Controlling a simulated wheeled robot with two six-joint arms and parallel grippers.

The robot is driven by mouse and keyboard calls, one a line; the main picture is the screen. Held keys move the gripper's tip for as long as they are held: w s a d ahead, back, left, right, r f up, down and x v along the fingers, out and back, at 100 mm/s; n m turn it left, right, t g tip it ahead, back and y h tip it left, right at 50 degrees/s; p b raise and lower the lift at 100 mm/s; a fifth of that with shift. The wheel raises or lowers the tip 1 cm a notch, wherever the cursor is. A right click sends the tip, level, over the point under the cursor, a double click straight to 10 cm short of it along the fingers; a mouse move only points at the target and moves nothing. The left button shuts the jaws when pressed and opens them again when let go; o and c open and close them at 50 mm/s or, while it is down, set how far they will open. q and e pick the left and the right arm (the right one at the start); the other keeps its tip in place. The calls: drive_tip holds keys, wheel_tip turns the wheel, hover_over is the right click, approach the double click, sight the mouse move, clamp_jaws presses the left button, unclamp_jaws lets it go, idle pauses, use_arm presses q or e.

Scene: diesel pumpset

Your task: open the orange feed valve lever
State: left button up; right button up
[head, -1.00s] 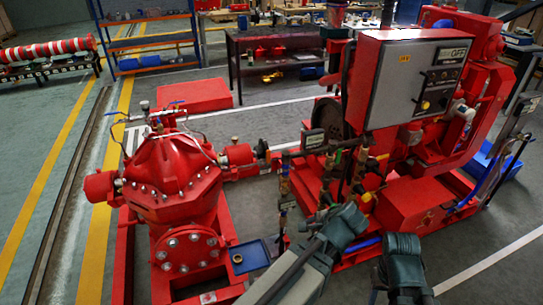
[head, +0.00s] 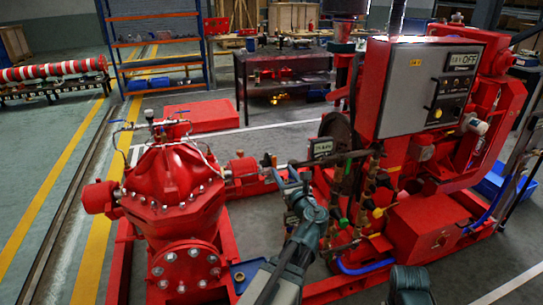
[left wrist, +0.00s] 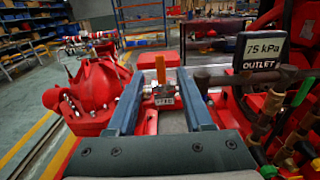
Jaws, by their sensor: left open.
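The orange lever (left wrist: 160,70) stands upright in the left wrist view, above a small white label, and appears between my finger tips. I cannot tell how much distance is left, and no contact shows.
A gauge (left wrist: 263,46) reading 75 kPa OUTLET is close on the right. Brass pipes and valves (left wrist: 285,115) crowd that side. The red pump (head: 170,190) stands left, and the control box (head: 420,85) right.

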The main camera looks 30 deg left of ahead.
sight(274, 158)
use_arm(q)
drive_tip(key=x, duration=1.2)
clamp_jaws()
idle(1.1)
